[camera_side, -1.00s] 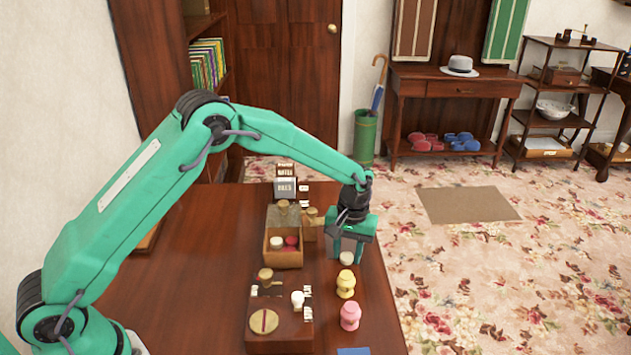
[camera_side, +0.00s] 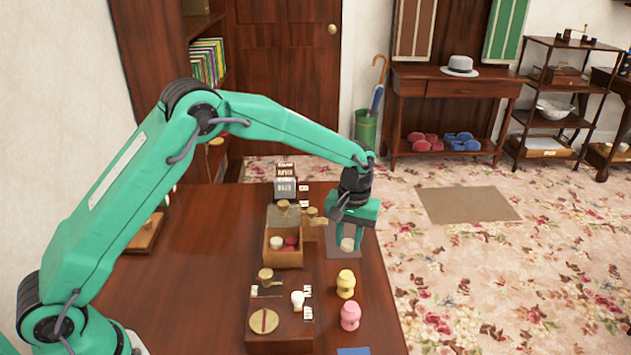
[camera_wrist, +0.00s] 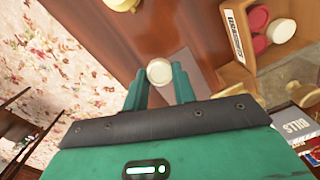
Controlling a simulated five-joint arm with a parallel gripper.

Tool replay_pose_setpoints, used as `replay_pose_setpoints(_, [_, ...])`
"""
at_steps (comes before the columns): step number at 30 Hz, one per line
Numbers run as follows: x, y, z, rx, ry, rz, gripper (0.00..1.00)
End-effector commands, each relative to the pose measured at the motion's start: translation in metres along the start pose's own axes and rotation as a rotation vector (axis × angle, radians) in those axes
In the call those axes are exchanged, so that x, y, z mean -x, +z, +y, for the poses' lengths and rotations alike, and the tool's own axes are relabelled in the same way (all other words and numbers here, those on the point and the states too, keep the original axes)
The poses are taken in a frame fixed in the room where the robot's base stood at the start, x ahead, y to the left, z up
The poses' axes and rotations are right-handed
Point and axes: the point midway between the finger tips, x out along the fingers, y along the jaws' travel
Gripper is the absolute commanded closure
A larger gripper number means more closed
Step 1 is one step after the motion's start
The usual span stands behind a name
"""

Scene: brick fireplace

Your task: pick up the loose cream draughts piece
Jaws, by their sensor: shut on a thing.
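The loose cream draughts piece (camera_side: 347,244) is held between the fingertips of my gripper (camera_side: 350,240). In the side view it hangs a little above a grey mat (camera_side: 335,253) near the table's right edge. In the wrist view the cream piece (camera_wrist: 160,72) shows as a round disc between the two green fingers of my gripper (camera_wrist: 159,84). My gripper is shut on it.
A wooden box (camera_side: 283,258) with cream and red pieces stands left of my gripper. A wooden stand (camera_side: 280,330) with a brass disc is at front left.

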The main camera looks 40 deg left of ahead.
Motion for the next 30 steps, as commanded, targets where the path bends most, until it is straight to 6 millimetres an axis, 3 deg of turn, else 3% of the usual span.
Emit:
replay_pose_setpoints(15, [0.049, 0.085, 0.033, -0.004, -0.006, 0.005, 0.94])
replay_pose_setpoints(22, [0.061, 0.105, 0.04, -0.003, -0.007, 0.006, 0.94])
replay_pose_setpoints(30, [0.064, 0.111, 0.042, -0.001, -0.008, 0.006, 0.94])
